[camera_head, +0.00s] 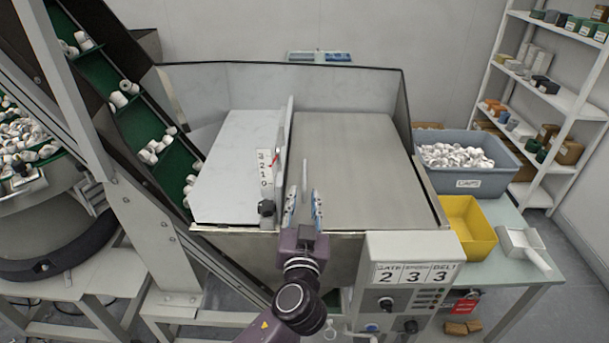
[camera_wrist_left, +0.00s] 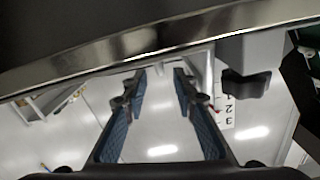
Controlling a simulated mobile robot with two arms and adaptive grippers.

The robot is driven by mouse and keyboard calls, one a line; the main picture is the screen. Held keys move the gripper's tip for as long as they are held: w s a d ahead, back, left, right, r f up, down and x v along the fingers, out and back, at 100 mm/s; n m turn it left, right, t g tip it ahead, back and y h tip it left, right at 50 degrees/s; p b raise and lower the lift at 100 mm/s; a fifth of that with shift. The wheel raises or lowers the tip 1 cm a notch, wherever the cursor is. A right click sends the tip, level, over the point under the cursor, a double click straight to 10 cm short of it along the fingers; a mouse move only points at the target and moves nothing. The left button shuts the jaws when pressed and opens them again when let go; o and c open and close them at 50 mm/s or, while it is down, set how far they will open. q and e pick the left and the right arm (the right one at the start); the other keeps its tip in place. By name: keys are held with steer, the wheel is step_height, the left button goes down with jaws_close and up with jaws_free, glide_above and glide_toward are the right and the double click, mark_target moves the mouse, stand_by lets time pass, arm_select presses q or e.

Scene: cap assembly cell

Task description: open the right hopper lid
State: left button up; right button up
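The right hopper lid (camera_head: 360,150) is a flat brushed-steel panel covering the right part of the hopper and looks closed. A slim pale upright piece, apparently its handle (camera_head: 305,172), stands near the lid's left edge. My left gripper (camera_head: 304,196) is at the hopper's front, at the lid's left side, with its blue fingers apart. The handle shows just beyond and between the fingertips; contact cannot be told. In the left wrist view the fingers (camera_wrist_left: 158,78) are spread with nothing seen between them, below a dark metal edge (camera_wrist_left: 130,45). My right gripper is not in view.
A pale left panel (camera_head: 235,150) and a divider with a number scale (camera_head: 264,172) and black knob (camera_head: 266,208) lie left of the gripper. A control box (camera_head: 410,250) stands at front right. A grey caps bin (camera_head: 465,183) and yellow bin (camera_head: 468,228) are on the right.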

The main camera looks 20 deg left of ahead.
mark_target(304, 188)
arm_select(q)
steer(key=p+x, duration=0.1)
steer(key=x, duration=0.4)
steer(key=shift+r, duration=0.15)
steer(key=shift+w+a, duration=0.15)
steer(key=shift+w, duration=0.2)
steer(key=shift+w+p, duration=0.25)
steer(key=shift+p, duration=0.05)
steer(key=shift+a, duration=0.1)
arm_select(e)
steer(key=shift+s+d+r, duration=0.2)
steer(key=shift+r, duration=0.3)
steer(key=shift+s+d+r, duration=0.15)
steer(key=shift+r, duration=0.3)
arm_select(q)
steer(key=shift+c, duration=0.2)
jaws_close()
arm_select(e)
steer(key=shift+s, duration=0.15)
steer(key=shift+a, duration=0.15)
